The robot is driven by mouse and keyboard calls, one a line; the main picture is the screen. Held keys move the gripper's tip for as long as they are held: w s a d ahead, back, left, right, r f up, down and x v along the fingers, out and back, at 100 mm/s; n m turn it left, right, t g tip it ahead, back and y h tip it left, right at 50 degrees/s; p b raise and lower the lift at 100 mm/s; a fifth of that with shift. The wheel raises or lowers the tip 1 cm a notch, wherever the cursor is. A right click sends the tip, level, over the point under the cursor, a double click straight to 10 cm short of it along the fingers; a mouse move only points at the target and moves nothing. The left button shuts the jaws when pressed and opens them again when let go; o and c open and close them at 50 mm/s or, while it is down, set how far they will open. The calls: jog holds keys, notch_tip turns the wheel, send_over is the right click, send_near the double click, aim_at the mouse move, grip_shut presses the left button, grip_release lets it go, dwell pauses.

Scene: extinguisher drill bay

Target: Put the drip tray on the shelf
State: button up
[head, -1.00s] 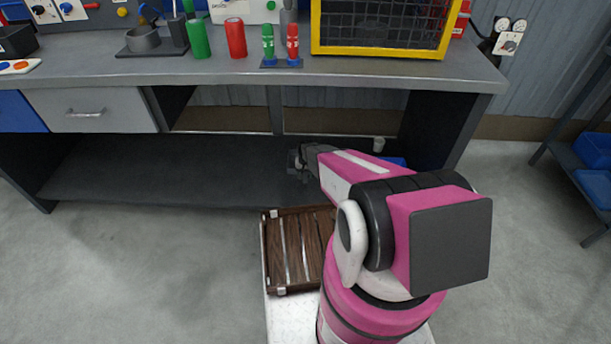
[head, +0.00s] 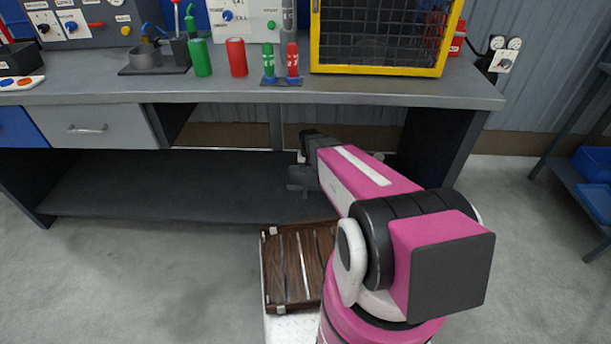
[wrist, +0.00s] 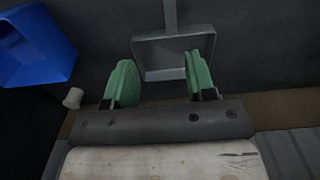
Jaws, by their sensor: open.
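The drip tray looks to be the shallow grey square tray (wrist: 158,72) with a narrow bar running from one side in the wrist view. It lies on a dark surface beyond my fingertips. My gripper (wrist: 158,82) is open, with its two green fingers apart and the tray's near part showing between them. I cannot tell whether the fingers touch it. In the head view my gripper (head: 298,178) is at the dark lower shelf (head: 170,187) under the bench.
A blue bin (wrist: 36,45) and a small pale cup (wrist: 73,98) are beside the gripper in the wrist view. The bench top (head: 350,92) overhangs the shelf. A slatted wooden tray (head: 295,265) sits in front of the bench. The lower shelf's left part is clear.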

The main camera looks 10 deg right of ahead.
jog(key=s+d+r+n, duration=0.1)
jog(key=s+d+r, duration=0.1)
jog(key=s+r, duration=1.6)
jog(key=shift+r+n, duration=0.3)
jog(key=shift+r, duration=0.2)
